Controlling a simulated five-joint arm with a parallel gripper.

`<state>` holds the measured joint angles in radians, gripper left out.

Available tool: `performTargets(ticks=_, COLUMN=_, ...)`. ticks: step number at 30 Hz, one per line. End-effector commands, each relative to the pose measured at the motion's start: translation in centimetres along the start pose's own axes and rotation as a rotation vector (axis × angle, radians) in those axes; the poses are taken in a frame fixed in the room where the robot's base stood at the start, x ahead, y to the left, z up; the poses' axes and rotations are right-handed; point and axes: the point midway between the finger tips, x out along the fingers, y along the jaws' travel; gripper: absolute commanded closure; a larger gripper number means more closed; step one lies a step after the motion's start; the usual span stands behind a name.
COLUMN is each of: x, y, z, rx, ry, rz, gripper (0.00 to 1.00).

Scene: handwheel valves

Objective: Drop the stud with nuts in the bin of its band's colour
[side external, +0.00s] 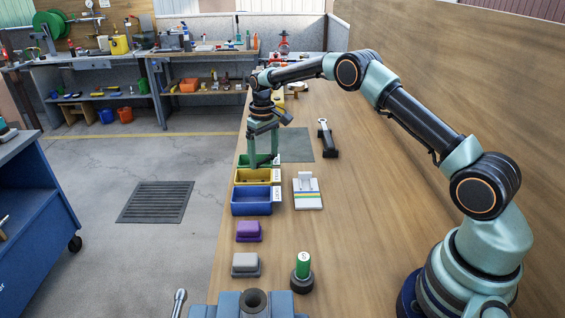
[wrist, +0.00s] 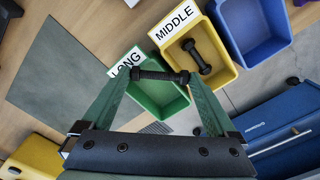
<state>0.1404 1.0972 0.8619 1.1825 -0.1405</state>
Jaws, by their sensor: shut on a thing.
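My gripper (wrist: 160,76) is shut on a dark stud with nuts (wrist: 153,75), held crosswise between its fingertips. No coloured band can be made out on it. In the wrist view the stud appears over the green bin (wrist: 157,110), labelled LONG. The yellow bin (wrist: 226,75), labelled MIDDLE, holds another dark stud with nuts (wrist: 196,55). The blue bin (wrist: 250,38) shows no content. In the side view my gripper (side external: 262,163) points down at the green bin, behind the yellow bin (side external: 240,181) and blue bin (side external: 251,209). The held stud cannot be made out there.
A striped white block (side external: 307,200) stands right of the bins. A dark-handled tool (side external: 327,138) and a grey mat (side external: 296,145) lie farther back. Purple (side external: 249,231) and grey (side external: 245,265) blocks and a green-topped cylinder (side external: 303,268) stand nearer.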

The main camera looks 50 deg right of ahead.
Motion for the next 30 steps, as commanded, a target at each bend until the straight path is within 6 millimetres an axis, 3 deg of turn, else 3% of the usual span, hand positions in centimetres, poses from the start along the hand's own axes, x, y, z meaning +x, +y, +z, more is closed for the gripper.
performTargets(ticks=8, x=0.6, y=0.0, z=0.0, rx=0.0, ry=0.0, rz=0.0, gripper=0.65)
performTargets(ticks=9, x=0.6, y=0.0, z=0.0, rx=0.0, ry=0.0, rz=0.0, gripper=0.0)
performTargets(ticks=20, x=-0.2, y=0.0, z=-0.1, rx=0.0, ry=0.002, rz=0.0, gripper=0.0)
performTargets(ticks=30, x=-6.7, y=0.0, z=-0.1, rx=0.0, ry=0.006, rz=0.001, gripper=0.0)
